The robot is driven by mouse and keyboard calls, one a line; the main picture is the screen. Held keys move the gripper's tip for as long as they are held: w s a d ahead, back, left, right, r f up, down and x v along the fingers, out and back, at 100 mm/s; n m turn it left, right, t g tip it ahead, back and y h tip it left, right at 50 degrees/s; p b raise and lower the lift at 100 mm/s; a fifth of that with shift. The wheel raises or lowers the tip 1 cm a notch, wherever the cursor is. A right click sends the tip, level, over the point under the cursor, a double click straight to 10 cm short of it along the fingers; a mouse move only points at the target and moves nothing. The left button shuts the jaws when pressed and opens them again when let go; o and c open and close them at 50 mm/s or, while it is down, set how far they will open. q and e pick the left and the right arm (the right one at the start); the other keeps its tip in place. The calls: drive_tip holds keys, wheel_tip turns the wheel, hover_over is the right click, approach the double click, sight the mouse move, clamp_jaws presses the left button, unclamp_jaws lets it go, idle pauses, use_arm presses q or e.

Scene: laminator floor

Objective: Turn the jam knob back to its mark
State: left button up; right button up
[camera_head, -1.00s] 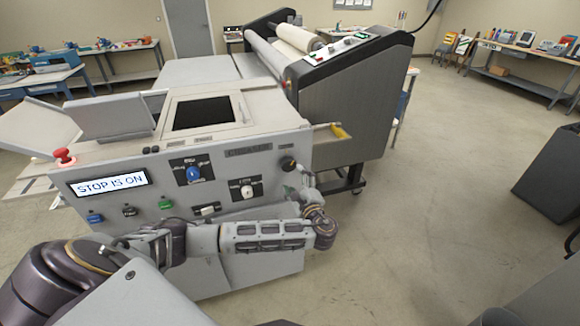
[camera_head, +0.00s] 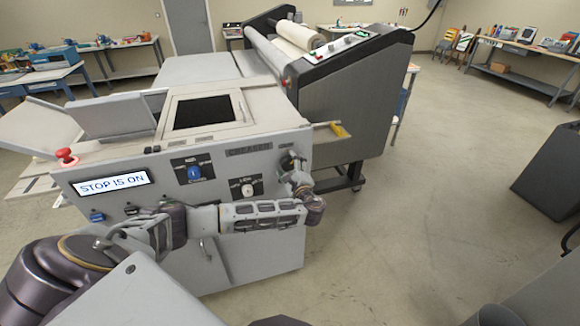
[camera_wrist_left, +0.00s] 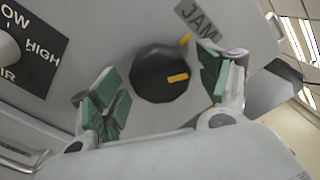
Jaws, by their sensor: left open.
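The jam knob (camera_wrist_left: 158,75) is round and black with a yellow pointer bar, under a JAM label (camera_wrist_left: 197,18) in the left wrist view. A yellow mark (camera_wrist_left: 185,40) is on the panel by the knob's edge near the label, and the pointer bar is turned away from it. My left gripper (camera_wrist_left: 162,92) is open, with its green-padded fingers on either side of the knob; I cannot tell whether they touch it. In the head view the left gripper (camera_head: 291,165) is at the right end of the machine's front panel and mostly covers the knob. My right gripper is not seen.
The grey machine's display (camera_head: 112,184) reads STOP IS ON. A red stop button (camera_head: 66,155) stands at its left corner. A blue knob (camera_head: 194,172) and a white knob (camera_head: 247,190) are left of my gripper.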

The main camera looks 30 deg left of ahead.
use_arm(q)
drive_tip(key=shift+c, duration=0.4)
drive_tip(key=c, duration=0.9)
drive_tip(key=shift+c, duration=0.2)
drive_tip(key=shift+f, duration=0.1)
drive_tip(key=shift+f+n+b, duration=0.15)
drive_tip(key=shift+n+b, duration=2.95)
drive_tip(key=shift+n, duration=0.1)
drive_tip(key=shift+r, duration=0.2)
drive_tip(key=o, duration=1)
